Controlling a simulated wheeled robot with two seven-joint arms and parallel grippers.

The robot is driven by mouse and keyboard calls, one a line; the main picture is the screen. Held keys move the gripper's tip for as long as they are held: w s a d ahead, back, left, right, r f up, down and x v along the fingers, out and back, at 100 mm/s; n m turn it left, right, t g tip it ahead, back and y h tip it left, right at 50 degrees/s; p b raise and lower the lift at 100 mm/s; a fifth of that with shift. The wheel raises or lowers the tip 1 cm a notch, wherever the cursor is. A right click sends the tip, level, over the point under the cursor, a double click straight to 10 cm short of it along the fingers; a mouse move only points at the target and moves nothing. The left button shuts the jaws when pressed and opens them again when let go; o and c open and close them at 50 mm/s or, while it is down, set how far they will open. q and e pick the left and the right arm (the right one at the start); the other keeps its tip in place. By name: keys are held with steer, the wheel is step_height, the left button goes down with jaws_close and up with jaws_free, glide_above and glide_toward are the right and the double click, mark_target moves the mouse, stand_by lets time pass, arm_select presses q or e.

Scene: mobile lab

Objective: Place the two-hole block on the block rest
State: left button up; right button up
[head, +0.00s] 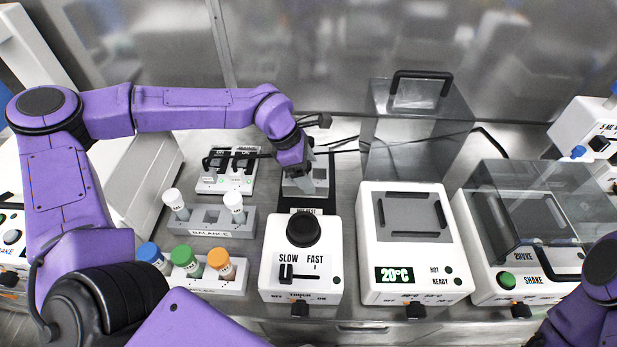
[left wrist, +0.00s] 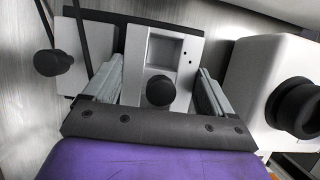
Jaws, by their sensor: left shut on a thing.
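My left gripper (head: 303,184) points down at the back of the bench, left of the clear lidded box. In the left wrist view its two fingers (left wrist: 158,92) stand wide apart, shut on a pale grey block (left wrist: 138,55) between them. This block has a square recess, two small dark holes and a black knob; I take it as the two-hole block. In the head view the block (head: 320,174) is partly hidden by the gripper. A black plate (head: 332,200) with a partly hidden label lies under or just behind it, probably the block rest. I cannot tell whether they touch. My right gripper is out of view.
The SLOW/FAST device (head: 303,262) with a black knob stands close in front. The 20°C device (head: 412,250) and the lidded SHAKE device (head: 530,240) stand to the right. A balance rack (head: 212,222), a rack of coloured-cap tubes (head: 210,285) and a switch unit (head: 225,180) stand left.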

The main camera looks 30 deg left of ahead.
arm_select(q)
step_height(320, 180, down, 3)
steer(key=shift+r, duration=0.2)
steer(key=shift+s+f, duration=0.1)
steer(key=shift+f, duration=0.15)
steer(key=o, duration=1.4)
steer(key=v, duration=1.2)
steer(key=shift+d, duration=0.1)
